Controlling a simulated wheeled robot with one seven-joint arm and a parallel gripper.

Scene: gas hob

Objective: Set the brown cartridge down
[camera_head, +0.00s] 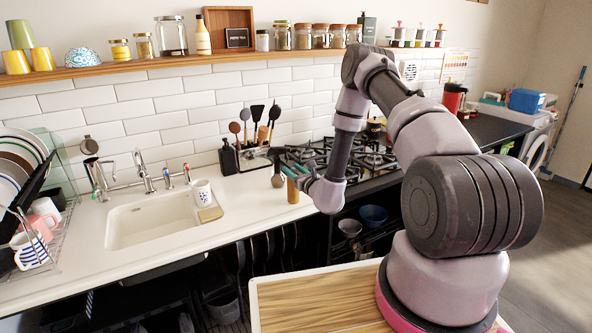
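The brown cartridge (293,191) looks like a small tan-orange cylinder. It is upright near the front edge of the white counter, left of the hob. My gripper (292,171), with teal fingertips, is at the cartridge's upper end and hides its top. The view is too small to tell whether the fingers are closed on the cartridge. I also cannot tell whether its lower end touches the counter.
A dark, rounded object (278,178) is just left of my fingertips. The gas hob (340,158) lies behind and right. A utensil holder (254,158) and black bottle (228,157) stand behind. The counter (240,212) between sink and gripper is mostly clear.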

